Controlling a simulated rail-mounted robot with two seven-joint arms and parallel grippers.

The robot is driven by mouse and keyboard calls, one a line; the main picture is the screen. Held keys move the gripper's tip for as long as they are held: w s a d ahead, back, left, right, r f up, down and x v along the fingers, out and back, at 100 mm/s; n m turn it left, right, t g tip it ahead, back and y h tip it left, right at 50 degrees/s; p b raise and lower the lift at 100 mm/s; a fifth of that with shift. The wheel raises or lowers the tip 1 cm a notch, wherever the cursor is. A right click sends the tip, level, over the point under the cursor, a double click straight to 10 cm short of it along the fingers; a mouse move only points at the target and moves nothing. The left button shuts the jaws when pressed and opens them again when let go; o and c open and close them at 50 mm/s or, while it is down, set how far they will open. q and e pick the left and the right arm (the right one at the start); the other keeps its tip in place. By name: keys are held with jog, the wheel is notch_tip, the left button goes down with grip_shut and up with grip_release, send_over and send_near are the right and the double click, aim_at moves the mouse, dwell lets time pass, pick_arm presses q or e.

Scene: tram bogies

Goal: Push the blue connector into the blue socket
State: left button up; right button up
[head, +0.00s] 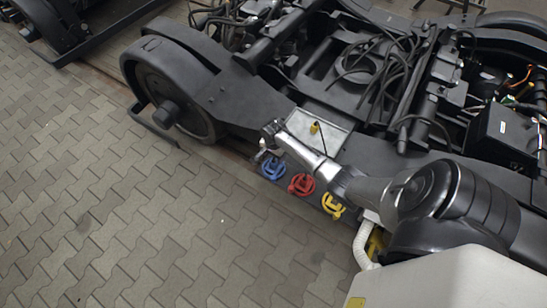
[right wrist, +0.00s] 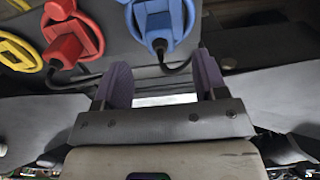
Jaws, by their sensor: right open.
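The blue connector (right wrist: 159,38) is at the top of the right wrist view, in front of the ring-shaped blue socket (right wrist: 178,10), with a black cable running from its lower end. I cannot tell how deep it sits. In the head view the blue socket (head: 272,168) is on the bogie's side, leftmost of three coloured sockets. My right gripper (head: 259,158) is just left of it in the head view. In the right wrist view my right gripper (right wrist: 160,68) is open, its two purple fingers apart just below the blue connector, with nothing between them. My left gripper is not in view.
A red socket and connector (head: 301,184) and a yellow one (head: 333,205) sit beside the blue one. A pale metal panel (head: 335,133) lies above them on the bogie. A large wheel (head: 170,105) is to the left. The paved floor (head: 110,210) is clear.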

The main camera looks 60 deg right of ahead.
notch_tip(320, 180, up, 5)
jog(key=shift+r+p, duration=0.15)
jog(key=shift+p, duration=0.7)
